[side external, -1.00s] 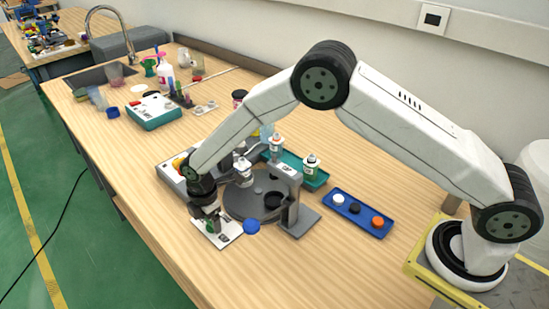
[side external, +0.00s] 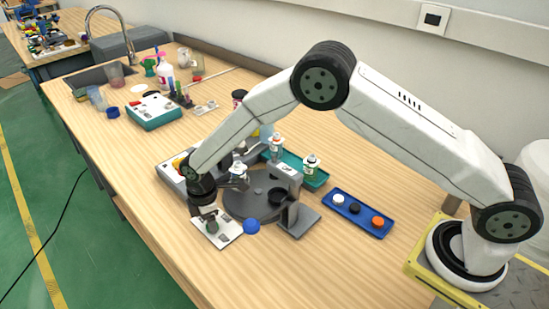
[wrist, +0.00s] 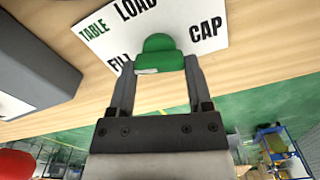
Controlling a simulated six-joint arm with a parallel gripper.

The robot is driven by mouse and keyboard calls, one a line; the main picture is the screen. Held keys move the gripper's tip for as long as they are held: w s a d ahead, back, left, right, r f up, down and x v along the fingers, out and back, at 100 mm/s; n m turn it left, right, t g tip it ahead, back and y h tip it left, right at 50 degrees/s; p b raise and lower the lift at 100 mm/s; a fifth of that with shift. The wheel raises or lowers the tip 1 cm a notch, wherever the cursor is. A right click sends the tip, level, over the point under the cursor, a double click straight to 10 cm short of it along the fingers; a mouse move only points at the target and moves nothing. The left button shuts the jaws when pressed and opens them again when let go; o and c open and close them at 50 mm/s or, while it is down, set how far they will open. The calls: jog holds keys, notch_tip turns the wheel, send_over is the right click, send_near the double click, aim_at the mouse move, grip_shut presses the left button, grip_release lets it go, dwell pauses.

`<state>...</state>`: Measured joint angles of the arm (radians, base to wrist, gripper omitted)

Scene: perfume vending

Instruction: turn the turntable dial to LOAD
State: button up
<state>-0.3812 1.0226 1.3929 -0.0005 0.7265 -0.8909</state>
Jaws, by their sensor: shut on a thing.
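The green turntable dial (wrist: 162,45) stands on a white plate (wrist: 90,60) printed TABLE, LOAD, FILL and CAP. My gripper (wrist: 158,70) is shut on the dial, one finger at each side. A small white mark shows on the dial's near edge, on the side of the partly hidden FILL word. LOAD is beyond the dial, CAP to its right. In the side view my gripper (side external: 211,222) points down at the plate (side external: 227,236). The grey round turntable (side external: 240,205) is beside it, with a white bottle (side external: 238,171) at its far side.
A blue cap (side external: 251,226) is close to the plate. A grey bracket (side external: 302,219) stands right of the turntable. A teal tray (side external: 311,183) holds bottles. The front table is clear.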

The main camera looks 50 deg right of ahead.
jog(key=m, duration=0.7)
jog(key=shift+w, duration=0.15)
jog(key=m, duration=0.4)
jog(key=shift+d, duration=0.15)
jog(key=shift+m, duration=1.7)
jog(key=o, duration=1.3)
jog(key=shift+r, duration=3.95)
